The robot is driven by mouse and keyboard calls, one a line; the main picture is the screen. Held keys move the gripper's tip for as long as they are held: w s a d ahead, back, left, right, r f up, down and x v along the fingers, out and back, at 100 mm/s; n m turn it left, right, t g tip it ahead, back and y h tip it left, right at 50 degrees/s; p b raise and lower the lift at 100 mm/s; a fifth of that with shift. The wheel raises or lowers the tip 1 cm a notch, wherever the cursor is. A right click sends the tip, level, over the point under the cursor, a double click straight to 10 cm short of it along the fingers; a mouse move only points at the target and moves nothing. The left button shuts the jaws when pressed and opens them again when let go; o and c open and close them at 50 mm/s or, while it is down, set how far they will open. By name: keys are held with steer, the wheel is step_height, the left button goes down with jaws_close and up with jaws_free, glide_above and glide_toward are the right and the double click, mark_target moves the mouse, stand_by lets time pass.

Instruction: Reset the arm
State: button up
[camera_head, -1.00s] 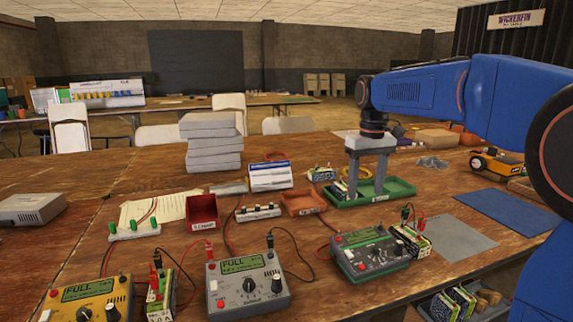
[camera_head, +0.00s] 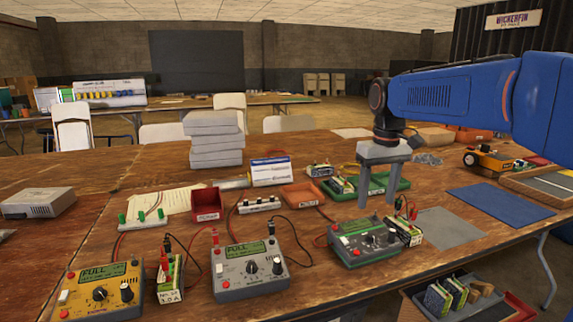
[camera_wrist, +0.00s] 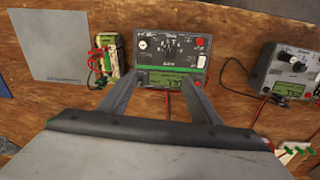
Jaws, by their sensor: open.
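My blue arm reaches in from the right in the head view. My gripper (camera_head: 377,203) points down, with its two grey fingers apart and nothing between them. It hangs over the table just behind the green-fronted charger (camera_head: 368,242). In the wrist view, my gripper (camera_wrist: 167,86) has its fingers spread over that same charger (camera_wrist: 170,50), with no contact that I can make out. A battery pack (camera_wrist: 108,62) with red and green clips stands beside the charger.
A green tray (camera_head: 400,186) lies behind my gripper. A grey charger (camera_head: 248,270) and a yellow charger (camera_head: 100,292) stand to the left. A grey mat (camera_head: 450,228) and a blue mat (camera_head: 500,208) lie bare on the right. A crate of batteries (camera_head: 455,295) sits below the table edge.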

steer(key=s+d+f+m+t, duration=0.1)
steer(key=s+f, duration=0.4)
steer(key=s, duration=0.4)
steer(key=s+d+f+m+t, duration=0.1)
steer(key=s+f, duration=0.4)
steer(key=s, duration=0.5)
steer(key=s+d+f+m+t, duration=0.1)
steer(key=s+d+f+t, duration=0.1)
steer(key=s+f, duration=0.3)
steer(key=s+d, duration=0.1)
steer(key=s, duration=0.3)
steer(key=shift+s+d, duration=0.2)
steer(key=shift+d, duration=0.05)
